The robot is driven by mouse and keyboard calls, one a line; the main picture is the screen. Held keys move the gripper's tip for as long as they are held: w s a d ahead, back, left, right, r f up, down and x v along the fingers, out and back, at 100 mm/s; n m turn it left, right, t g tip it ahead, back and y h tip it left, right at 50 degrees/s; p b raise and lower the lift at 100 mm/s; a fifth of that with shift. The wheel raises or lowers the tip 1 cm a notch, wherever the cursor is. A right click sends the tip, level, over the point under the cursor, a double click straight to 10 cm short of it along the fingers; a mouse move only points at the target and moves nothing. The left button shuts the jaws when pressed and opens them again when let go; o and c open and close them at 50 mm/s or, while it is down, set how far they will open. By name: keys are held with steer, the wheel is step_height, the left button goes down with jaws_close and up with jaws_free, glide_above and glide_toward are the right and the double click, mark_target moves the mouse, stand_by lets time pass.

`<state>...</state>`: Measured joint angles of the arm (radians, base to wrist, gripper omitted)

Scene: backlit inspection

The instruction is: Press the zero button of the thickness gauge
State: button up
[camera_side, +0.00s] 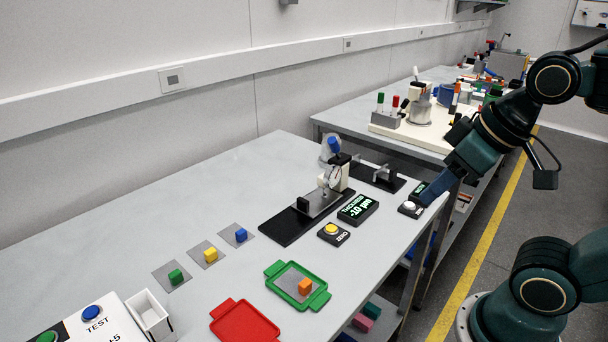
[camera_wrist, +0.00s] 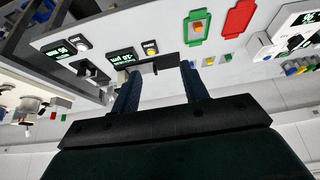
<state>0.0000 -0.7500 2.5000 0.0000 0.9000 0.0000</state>
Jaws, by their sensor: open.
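In the wrist view the yellow button (camera_wrist: 150,48) lies beyond my fingertips. My gripper (camera_side: 428,203) is open and empty, its blue fingers pointing down left, right of the display box. The wrist view also shows my gripper (camera_wrist: 158,68) with fingers spread.
A white button (camera_side: 409,207) on a black box and a second device (camera_side: 383,175) stand close to my gripper. A green tray (camera_side: 273,269) with an orange cube and a red tray (camera_side: 244,325) lie near the table's front edge. Coloured cubes lie farther left.

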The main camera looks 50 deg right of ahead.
jaws_close()
stand_by(1.5)
